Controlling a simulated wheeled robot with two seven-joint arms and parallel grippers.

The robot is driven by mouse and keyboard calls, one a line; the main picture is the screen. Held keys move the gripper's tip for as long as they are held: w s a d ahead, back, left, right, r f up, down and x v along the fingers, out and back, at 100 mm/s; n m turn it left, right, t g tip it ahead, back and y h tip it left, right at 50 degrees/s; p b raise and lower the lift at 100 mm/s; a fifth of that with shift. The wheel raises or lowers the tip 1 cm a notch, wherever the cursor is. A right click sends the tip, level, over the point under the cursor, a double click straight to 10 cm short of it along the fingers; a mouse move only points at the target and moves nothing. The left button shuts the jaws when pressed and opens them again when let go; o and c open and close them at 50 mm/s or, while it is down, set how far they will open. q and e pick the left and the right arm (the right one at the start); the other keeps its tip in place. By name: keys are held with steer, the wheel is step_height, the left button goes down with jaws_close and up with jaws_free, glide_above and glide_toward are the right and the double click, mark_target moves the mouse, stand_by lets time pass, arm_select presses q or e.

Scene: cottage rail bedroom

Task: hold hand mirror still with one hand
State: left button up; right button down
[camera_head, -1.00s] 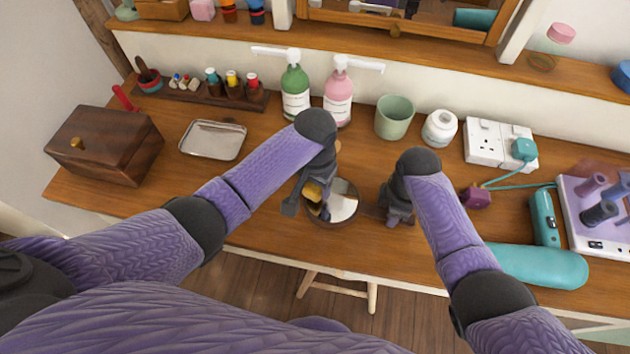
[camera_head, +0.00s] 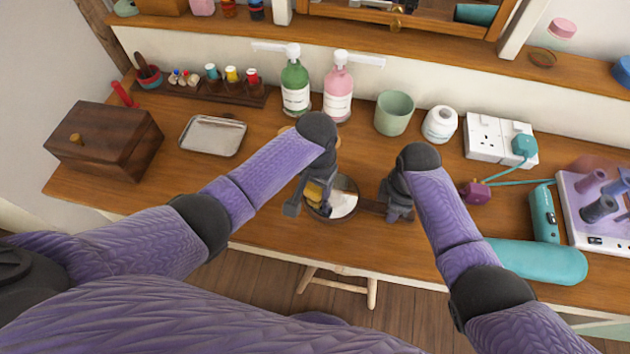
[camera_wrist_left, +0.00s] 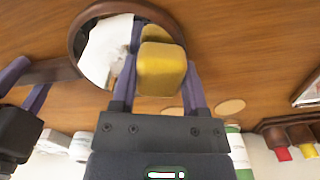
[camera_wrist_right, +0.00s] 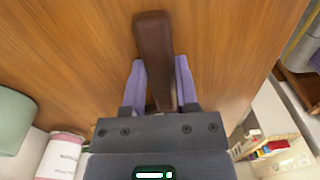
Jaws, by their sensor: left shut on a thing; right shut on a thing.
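The hand mirror has a round glass in a dark wooden frame (camera_head: 350,186) and a brown handle (camera_wrist_right: 153,40). My right gripper (camera_wrist_right: 160,80) is shut on the handle, with one finger on each side. It also shows in the head view (camera_head: 398,208), right of the glass. My left gripper (camera_wrist_left: 161,82) is shut on a yellow sponge-like block (camera_wrist_left: 162,68), which is over the mirror's glass and reflected in it. I cannot tell whether the block touches the glass. In the head view, the block (camera_head: 313,192) is partly hidden by my left gripper (camera_head: 310,205).
A metal tray (camera_head: 212,136) and wooden box (camera_head: 105,140) are left on the desk. Green (camera_head: 295,90) and pink (camera_head: 338,95) pump bottles and a green cup (camera_head: 394,113) stand behind. Sockets (camera_head: 490,140) and a teal cylinder (camera_head: 540,262) are right. Bare wood lies front left.

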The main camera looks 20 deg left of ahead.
mark_target(349, 199)
arm_select(q)
steer(key=shift+d+f, duration=0.1)
steer(key=shift+d, duration=3.35)
steer(key=shift+a, duration=3.55)
steer(key=shift+w+d, duration=0.1)
steer(key=shift+w, duration=0.25)
steer(key=shift+s+d, duration=0.1)
steer(key=shift+d, duration=3.35)
steer(key=shift+a, duration=3.55)
